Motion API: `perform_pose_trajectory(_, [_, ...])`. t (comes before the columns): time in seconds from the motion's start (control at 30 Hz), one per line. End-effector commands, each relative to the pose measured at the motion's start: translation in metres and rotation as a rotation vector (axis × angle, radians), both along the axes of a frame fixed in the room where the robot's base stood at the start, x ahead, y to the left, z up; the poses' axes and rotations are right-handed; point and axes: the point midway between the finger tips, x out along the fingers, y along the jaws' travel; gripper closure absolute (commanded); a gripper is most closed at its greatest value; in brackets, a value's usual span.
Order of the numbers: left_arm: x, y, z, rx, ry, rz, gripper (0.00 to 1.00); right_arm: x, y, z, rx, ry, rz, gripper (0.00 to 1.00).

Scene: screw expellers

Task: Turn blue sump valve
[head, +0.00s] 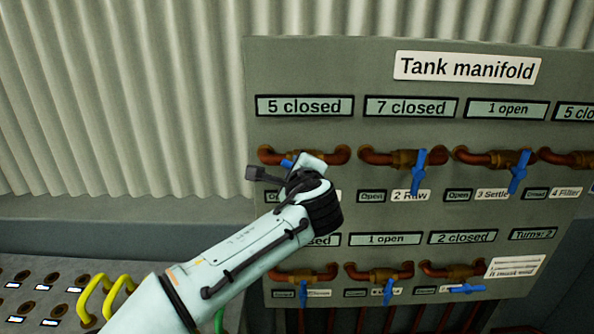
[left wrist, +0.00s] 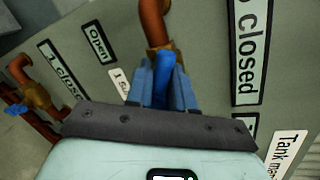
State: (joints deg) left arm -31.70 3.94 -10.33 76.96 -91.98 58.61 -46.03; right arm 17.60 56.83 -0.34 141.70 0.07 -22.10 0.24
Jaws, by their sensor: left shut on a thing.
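The blue handle of the top-left valve (left wrist: 163,88) is between the fingers of my left gripper (left wrist: 163,98) in the left wrist view. The gripper is shut on this handle. A label starting "1 S" (left wrist: 117,80) is beside it, partly hidden. In the head view my left gripper (head: 292,164) is at this valve, on the copper pipe (head: 335,154) under the display "5 closed" (head: 304,106). My wrist hides most of the handle and its label there. My right gripper is not in view.
The grey tank manifold panel (head: 330,65) carries several other blue-handled valves, such as 2 Raw (head: 419,172) and 3 Settle (head: 518,172), to the right. More valves sit in a lower row. A socket panel (head: 30,320) with yellow cables (head: 95,293) is at lower left.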

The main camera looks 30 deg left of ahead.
Motion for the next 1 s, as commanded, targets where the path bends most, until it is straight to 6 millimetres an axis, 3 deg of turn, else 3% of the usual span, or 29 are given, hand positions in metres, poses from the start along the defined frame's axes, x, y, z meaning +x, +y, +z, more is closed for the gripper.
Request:
perform_pose_trajectory(0.5, [0.0001, -0.0005, -0.0016, -0.018, -0.008, -0.001, 1.0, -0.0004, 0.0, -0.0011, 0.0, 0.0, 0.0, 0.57])
perform_pose_trajectory(0.53, [0.0001, -0.0005, -0.0016, -0.018, -0.008, -0.001, 0.71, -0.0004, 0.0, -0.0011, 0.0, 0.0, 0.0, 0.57])
perform_pose_trajectory(0.57, [0.0001, -0.0005, -0.0016, -0.018, -0.008, -0.001, 0.61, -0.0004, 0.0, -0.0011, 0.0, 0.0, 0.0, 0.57])
perform_pose_trajectory(1.0, [-0.0085, -0.0075, 0.0017, -0.019, -0.011, -0.004, 0.6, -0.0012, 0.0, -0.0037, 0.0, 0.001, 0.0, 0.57])
